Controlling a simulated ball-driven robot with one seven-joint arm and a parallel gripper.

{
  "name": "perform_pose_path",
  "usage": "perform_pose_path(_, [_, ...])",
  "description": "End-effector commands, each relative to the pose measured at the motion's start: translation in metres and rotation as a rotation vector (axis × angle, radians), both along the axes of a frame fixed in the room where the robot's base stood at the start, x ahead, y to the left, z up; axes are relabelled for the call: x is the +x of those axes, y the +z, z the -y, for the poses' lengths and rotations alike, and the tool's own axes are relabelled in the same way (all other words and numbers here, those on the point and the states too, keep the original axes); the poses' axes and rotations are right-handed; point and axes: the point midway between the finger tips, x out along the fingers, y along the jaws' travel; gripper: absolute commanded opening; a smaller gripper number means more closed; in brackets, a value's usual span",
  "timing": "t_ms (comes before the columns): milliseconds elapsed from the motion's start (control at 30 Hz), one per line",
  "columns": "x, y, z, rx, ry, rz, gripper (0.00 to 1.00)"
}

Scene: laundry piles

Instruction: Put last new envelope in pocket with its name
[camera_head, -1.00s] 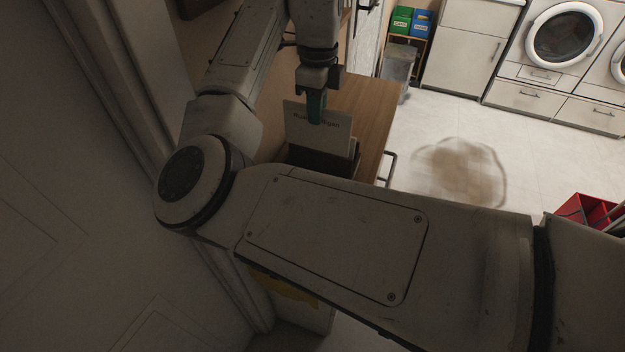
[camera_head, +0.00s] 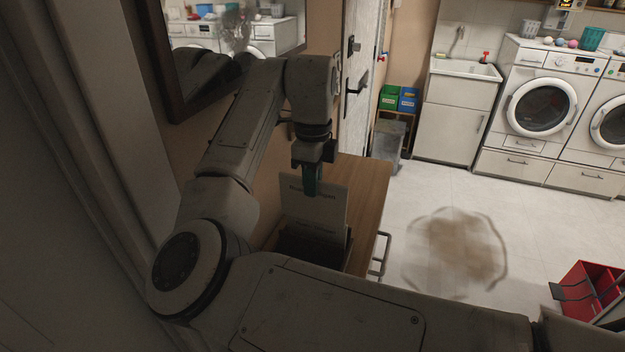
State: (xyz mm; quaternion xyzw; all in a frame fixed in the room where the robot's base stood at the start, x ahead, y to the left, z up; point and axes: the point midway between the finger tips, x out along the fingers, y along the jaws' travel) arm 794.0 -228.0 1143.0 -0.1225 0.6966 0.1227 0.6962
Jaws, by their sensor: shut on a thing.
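My gripper (camera_head: 312,188) is shut on the top edge of a pale envelope (camera_head: 327,212), held upright. Dark printing runs along the envelope's upper part, partly covered by the fingers and too small to read. Directly below is a dark holder (camera_head: 300,252) on the wooden top. The envelope's lower part overlaps the holder in the picture. I cannot tell whether it is inside a pocket or in front of one. Faint lettering shows lower down, but I cannot read a pocket name. My own arm hides the near side of the holder.
The wooden top (camera_head: 366,185) is bare on the right, with a rail handle (camera_head: 381,255) at its side. A framed mirror (camera_head: 236,35) hangs behind my arm. A brown floor patch (camera_head: 458,248) and red crate (camera_head: 590,290) lie to the right. Open floor lies between.

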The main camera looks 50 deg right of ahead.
Motion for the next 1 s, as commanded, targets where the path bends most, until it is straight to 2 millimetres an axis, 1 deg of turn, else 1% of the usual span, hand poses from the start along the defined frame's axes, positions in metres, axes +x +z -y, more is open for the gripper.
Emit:
perform_pose_path(33, [0.0,-0.007,0.0,0.0,0.0,0.0,0.0])
perform_pose_path(100, [0.0,-0.012,0.0,0.001,0.0,0.0,0.0])
perform_pose_path(1000, [0.0,-0.075,0.0,0.0,0.0,-0.001,0.0])
